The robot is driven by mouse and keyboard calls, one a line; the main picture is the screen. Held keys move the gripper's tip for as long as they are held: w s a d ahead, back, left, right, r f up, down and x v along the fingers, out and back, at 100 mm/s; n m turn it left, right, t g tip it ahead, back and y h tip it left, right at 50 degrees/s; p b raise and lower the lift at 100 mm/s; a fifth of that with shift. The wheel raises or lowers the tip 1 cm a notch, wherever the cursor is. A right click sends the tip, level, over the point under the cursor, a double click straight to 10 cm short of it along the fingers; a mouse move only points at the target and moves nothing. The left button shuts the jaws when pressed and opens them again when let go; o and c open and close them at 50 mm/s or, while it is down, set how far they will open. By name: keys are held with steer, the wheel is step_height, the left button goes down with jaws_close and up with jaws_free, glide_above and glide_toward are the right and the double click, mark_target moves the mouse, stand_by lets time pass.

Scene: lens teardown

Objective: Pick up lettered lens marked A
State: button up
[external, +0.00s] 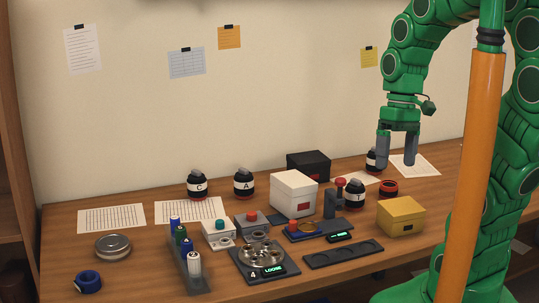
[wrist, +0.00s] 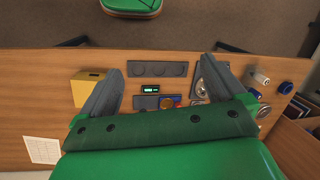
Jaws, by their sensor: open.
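The lens marked A (external: 244,184) is a black barrel with a white letter band and a grey cap. It stands upright on the table behind the small button boxes, right of a similar lens marked C (external: 197,185). My gripper (external: 397,158) is open, fingers pointing down, at the table's back right, well to the right of lens A. A dark lens (external: 371,160) shows just beside its left finger; whether they touch I cannot tell. The gripper also shows open in the wrist view (wrist: 162,78), with nothing held. I cannot make out lens A there.
A white box (external: 293,195), a black box (external: 309,166) and another banded lens (external: 354,195) stand between lens A and my gripper. A yellow box (external: 401,217) is at the right. A battery rack (external: 194,267) and a round fixture (external: 262,258) fill the front.

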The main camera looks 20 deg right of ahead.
steer(key=w+a+r+n+y, duration=0.1)
steer(key=w+a+n+y, duration=0.15)
steer(key=w+a, duration=0.35)
steer(key=w+a+r+n+y, duration=0.1)
steer(key=w+a+n, duration=0.25)
steer(key=w, duration=0.45)
steer(key=n+t+y, duration=0.2)
steer(key=n+y, duration=0.5)
steer(key=n, duration=0.2)
glide_above(239, 179)
steer(key=d, duration=0.3)
steer(key=f, duration=1.7)
steer(key=shift+w+a+f, duration=0.15)
steer(key=shift+w+f, duration=0.15)
steer(key=shift+w, duration=0.1)
steer(key=shift+w+d+f, duration=0.2)
steer(key=shift+w+f, duration=0.25)
steer(key=shift+f, duration=2.5)
step_height(239, 179, down, 2)
steer(key=shift+f, duration=0.25)
steer(key=shift+x, duration=1.45)
steer(key=shift+r, duration=0.25)
steer(key=c, duration=1.5)
